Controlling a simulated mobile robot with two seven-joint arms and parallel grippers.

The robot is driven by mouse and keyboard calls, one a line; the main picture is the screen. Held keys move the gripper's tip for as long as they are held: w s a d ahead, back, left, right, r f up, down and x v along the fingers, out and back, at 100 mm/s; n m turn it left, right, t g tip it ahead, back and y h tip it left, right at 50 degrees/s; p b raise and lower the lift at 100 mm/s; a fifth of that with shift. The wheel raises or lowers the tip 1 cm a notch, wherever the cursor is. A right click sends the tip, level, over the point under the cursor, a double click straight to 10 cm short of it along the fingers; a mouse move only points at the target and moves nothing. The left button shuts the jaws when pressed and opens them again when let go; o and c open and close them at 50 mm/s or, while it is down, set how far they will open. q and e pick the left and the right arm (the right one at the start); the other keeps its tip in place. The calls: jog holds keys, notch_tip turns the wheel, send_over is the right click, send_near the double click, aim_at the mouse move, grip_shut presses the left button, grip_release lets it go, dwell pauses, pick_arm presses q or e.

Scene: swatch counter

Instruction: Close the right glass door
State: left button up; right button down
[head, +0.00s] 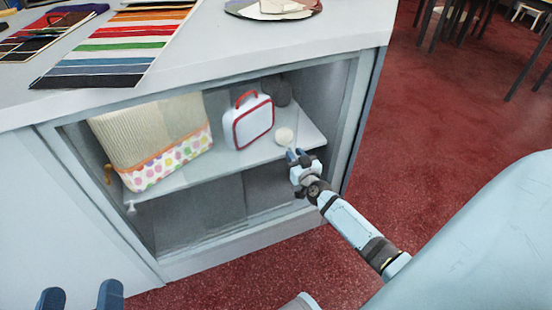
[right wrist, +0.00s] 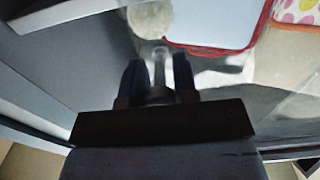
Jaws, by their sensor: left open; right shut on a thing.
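The cabinet front holds see-through glass, with the right glass door (head: 262,185) in front of the shelf; its pane edges are hard to make out. My right gripper (head: 295,155) is at the glass, toward the right side of the opening. In the right wrist view, my right gripper (right wrist: 156,75) is shut on a small pale knob (right wrist: 159,56), which the fingers hide in the head view. Another small knob (head: 131,207) shows at the left of the opening. My left gripper (head: 80,296) is open and empty at the bottom left, away from the cabinet.
Behind the glass, a shelf (head: 310,135) bears a cream basket (head: 150,130), a white and red case (head: 249,120), a pale ball (head: 284,137) and a dark round thing (head: 276,90). Colour swatches (head: 115,50) lie on the countertop. Red floor (head: 440,100) is open at right.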

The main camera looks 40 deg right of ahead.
pick_arm(q)
jog(key=shift+w+f+g+b, duration=0.15)
jog(key=shift+f+g+b, duration=0.15)
jog(key=shift+f+b, duration=0.1)
pick_arm(e)
jog(key=s+d, duration=0.2)
jog(key=d, duration=0.7)
jog(key=shift+d, duration=0.15)
jog(key=shift+s, duration=0.1)
jog(key=c, duration=1)
grip_release()
jog(key=shift+c, duration=0.2)
jog(key=shift+o, duration=0.7)
pick_arm(q)
jog(key=shift+f, duration=0.3)
pick_arm(e)
jog(key=shift+s, duration=0.1)
